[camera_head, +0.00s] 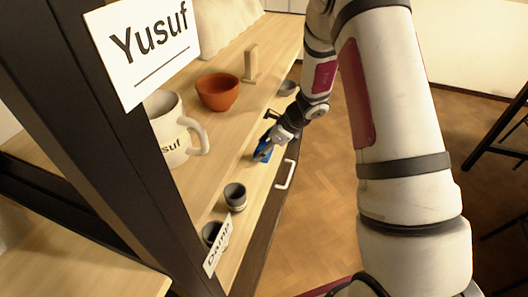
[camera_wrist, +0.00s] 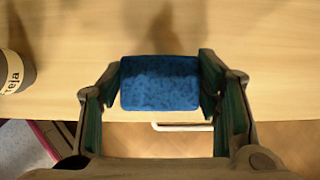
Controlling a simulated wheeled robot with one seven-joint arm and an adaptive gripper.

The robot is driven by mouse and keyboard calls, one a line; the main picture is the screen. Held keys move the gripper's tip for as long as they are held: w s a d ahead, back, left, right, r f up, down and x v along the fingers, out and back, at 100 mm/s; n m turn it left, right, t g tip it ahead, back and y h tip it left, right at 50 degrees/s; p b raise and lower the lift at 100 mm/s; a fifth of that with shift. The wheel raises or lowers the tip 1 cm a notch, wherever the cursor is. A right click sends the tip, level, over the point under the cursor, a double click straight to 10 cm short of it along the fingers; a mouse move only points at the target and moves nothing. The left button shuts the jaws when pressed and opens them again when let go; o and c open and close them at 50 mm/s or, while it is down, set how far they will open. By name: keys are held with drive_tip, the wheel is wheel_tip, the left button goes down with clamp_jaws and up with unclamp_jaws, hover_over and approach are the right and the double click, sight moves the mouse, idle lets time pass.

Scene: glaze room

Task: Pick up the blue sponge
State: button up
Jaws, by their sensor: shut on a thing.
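The blue sponge (camera_wrist: 160,84) is between the two fingers of my gripper (camera_wrist: 160,92) in the wrist view, with a finger against each short side. In the head view the sponge (camera_head: 263,151) shows as a small blue patch at my gripper (camera_head: 267,146), near the front edge of the wooden shelf (camera_head: 258,182). My gripper is shut on the sponge. I cannot tell whether the sponge rests on the shelf or is just above it.
A white mug (camera_head: 172,138), an orange bowl (camera_head: 218,91) and a wooden block (camera_head: 250,63) stand farther back. Grey cups (camera_head: 235,196) stand along the front, one behind the "Damp" label (camera_head: 217,246). A white handle (camera_head: 285,174) juts from the front. A dark post with a "Yusuf" sign (camera_head: 146,44) is at left.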

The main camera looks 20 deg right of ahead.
drive_tip(key=s+a+r+b, duration=0.1)
drive_tip(key=s, duration=1.5)
drive_tip(key=shift+a+r, duration=0.3)
drive_tip(key=shift+a, duration=0.05)
drive_tip(key=shift+c, duration=0.5)
